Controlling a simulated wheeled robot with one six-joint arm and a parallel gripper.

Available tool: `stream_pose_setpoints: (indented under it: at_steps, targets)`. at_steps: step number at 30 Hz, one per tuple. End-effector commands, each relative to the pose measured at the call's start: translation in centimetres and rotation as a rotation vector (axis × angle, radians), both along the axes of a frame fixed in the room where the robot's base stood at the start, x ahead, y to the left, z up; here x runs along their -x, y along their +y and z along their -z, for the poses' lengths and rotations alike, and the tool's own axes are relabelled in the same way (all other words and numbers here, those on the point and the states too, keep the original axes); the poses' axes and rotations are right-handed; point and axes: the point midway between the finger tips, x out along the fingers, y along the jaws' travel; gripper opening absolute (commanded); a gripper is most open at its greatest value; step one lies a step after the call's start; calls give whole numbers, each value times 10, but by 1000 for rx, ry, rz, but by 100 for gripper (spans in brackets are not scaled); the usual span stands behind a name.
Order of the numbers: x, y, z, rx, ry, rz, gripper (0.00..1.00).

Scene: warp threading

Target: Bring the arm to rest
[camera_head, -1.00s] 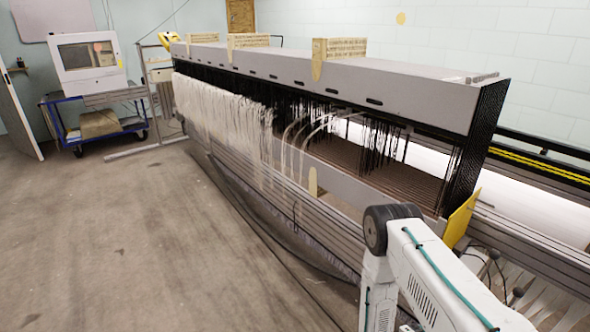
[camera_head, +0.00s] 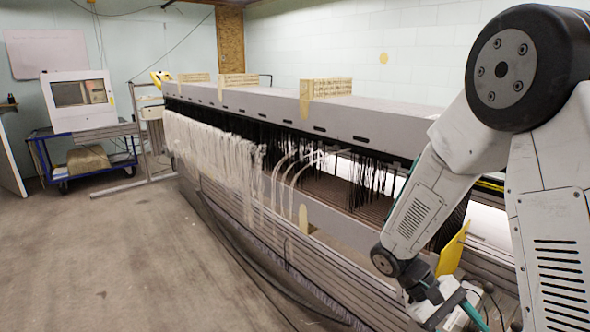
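My arm folds through the right side of the head view, with a large dark joint at the top right and a grey-white link running down to a small wrist joint. Past the wrist, a dark bracket and a link with a teal cable run toward the bottom edge. I see no gripper fingers there; my gripper is out of view, so its opening and anything in it are hidden. The arm covers the right end of the long warp frame (camera_head: 372,119). Pale threads (camera_head: 205,150) hang from the frame's left part, and dark threads (camera_head: 372,178) hang further right.
Wooden blocks (camera_head: 326,88) sit on top of the frame. A yellow plate (camera_head: 452,250) stands close beside my wrist. A white cabinet (camera_head: 78,100) stands on a blue cart (camera_head: 42,150) at the far left. The floor (camera_head: 115,265) at the left is open.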

Motion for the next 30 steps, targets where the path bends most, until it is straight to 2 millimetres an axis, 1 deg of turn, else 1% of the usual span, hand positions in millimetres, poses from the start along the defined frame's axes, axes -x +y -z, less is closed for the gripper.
stream_pose_setpoints:
  at_steps: [1, 6, 12, 18, 24, 30]
  targets:
    - [7, 6, -15, -46, -36, 21, 63]
    - [30, 29, -54, -205, -147, 80, 63]
    - [57, 55, -94, -375, -306, 123, 63]
    - [84, 77, -129, -511, -488, 152, 63]
    - [109, 91, -159, -597, -681, 173, 63]
    - [124, 91, -184, -618, -826, 147, 63]
